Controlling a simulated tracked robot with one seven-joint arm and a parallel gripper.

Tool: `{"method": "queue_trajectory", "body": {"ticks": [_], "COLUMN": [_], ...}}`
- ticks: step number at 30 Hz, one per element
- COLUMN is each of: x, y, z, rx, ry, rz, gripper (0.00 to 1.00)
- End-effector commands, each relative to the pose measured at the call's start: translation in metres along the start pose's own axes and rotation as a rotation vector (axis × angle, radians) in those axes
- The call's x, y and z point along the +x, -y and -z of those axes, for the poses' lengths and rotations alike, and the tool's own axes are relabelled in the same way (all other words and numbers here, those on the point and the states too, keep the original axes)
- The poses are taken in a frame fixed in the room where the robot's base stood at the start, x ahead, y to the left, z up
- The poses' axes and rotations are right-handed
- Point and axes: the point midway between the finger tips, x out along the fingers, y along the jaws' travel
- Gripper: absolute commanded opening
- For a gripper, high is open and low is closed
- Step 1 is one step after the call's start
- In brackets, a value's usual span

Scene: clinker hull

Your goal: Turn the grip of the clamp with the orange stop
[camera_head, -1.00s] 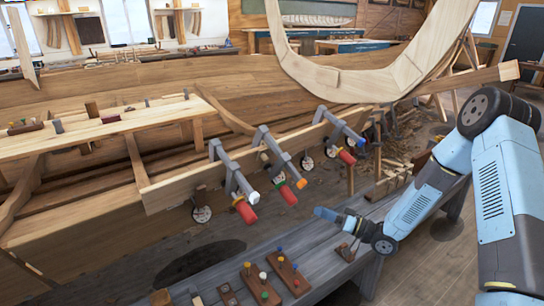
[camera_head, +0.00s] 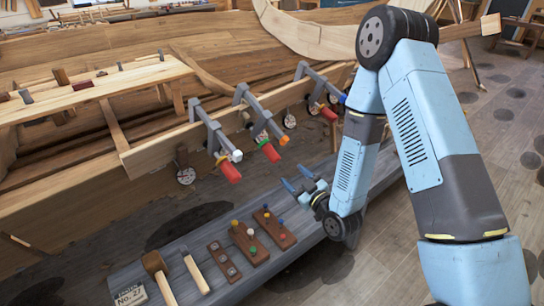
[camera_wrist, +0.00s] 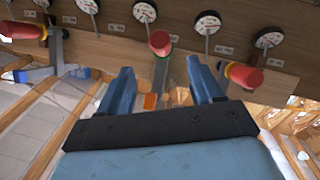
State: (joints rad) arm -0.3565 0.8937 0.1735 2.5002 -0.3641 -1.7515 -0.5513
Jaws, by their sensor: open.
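Three grey clamps with red grips hang along the hull plank. The middle clamp has the orange stop (camera_head: 284,140) and a red grip (camera_head: 270,152) with a green ring. My gripper (camera_head: 296,178) is open and empty, just below and right of that grip in the head view. In the wrist view the grip (camera_wrist: 160,42) shows beyond my gripper (camera_wrist: 160,68), roughly in line with the gap between the fingertips, and the orange stop (camera_wrist: 150,101) shows between the fingers. I see no contact between fingers and grip.
The white-stop clamp (camera_head: 228,172) is to the left and the blue-stop clamp (camera_head: 328,112) to the right. Round dials (camera_wrist: 207,22) line the plank behind. Below, a grey bench (camera_head: 215,265) holds peg boards (camera_head: 249,243), a mallet (camera_head: 154,264) and a chisel (camera_head: 195,270).

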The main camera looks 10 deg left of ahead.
Motion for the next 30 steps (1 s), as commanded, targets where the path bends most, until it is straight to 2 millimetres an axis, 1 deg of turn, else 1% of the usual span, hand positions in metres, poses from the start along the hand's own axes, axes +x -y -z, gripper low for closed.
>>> {"method": "queue_trajectory", "body": {"ticks": [5, 15, 21, 25, 30], "x": [0.021, 0.081, 0.112, 0.126, 0.134], "y": [0.0, 0.0, 0.0, 0.0, 0.0], "z": [0.001, 0.001, 0.001, 0.001, 0.001], "rx": [0.001, 0.003, 0.003, 0.003, 0.004], "ry": [-0.004, -0.004, -0.004, -0.003, -0.003], "rz": [0.001, 0.001, 0.001, 0.002, 0.001], "gripper": [0.65, 0.65, 0.65, 0.65, 0.65]}}
